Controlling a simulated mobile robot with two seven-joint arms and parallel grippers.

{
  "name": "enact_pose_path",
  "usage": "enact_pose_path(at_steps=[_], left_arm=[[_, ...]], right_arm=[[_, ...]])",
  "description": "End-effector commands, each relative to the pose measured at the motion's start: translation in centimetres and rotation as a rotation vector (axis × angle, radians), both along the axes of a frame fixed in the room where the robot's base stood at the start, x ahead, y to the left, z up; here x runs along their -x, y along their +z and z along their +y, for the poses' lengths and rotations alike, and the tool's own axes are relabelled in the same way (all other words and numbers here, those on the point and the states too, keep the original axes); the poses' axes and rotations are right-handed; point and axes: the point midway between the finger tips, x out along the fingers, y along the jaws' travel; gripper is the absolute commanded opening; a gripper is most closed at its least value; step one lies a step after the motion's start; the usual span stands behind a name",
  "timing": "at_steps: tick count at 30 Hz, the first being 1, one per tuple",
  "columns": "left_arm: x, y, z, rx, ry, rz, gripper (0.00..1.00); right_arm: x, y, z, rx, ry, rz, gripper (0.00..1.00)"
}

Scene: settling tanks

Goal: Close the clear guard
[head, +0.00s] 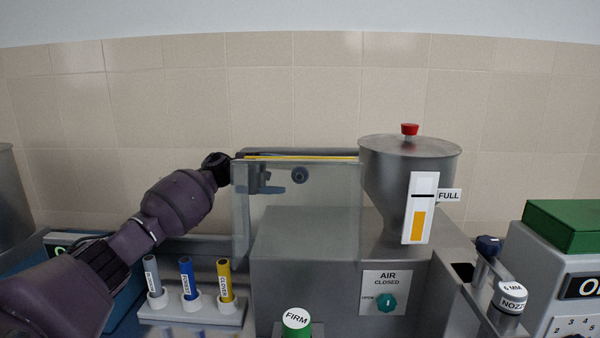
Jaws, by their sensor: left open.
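The clear guard (312,222) is a see-through upright panel at the left of the steel machine, with a yellow strip along its top edge. A small dark round knob (300,175) shows on or through its upper part. My left arm reaches in from the left to the guard's upper left corner. My left gripper (272,183) shows dimly through the panel, left of the knob, and is open. It appears to be behind the panel; whether it touches it I cannot tell. My right gripper is out of view.
A steel hopper (385,185) with a red knob stands right of the guard. A rack (200,314) with blue, grey and yellow tubes stands below my left arm.

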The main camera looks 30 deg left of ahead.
Motion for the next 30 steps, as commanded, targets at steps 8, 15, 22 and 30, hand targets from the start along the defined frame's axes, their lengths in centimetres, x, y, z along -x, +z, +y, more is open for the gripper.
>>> enact_pose_path(at_steps=[8, 15, 22, 30], left_arm=[[-0.7, 0.5, -4.3, 0.002, -0.001, 0.001, 0.65], [-1.0, 0.5, -5.8, 0.001, 0.001, 0.001, 0.65], [-1.0, 0.5, -6.0, 0.002, 0.001, 0.001, 0.65], [-1.0, 0.5, -5.9, 0.002, 0.001, 0.002, 0.34]], right_arm=[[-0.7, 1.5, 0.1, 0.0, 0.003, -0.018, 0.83], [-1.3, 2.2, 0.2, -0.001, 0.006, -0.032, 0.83], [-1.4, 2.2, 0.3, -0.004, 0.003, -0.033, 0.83], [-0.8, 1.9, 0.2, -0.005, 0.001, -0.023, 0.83]])
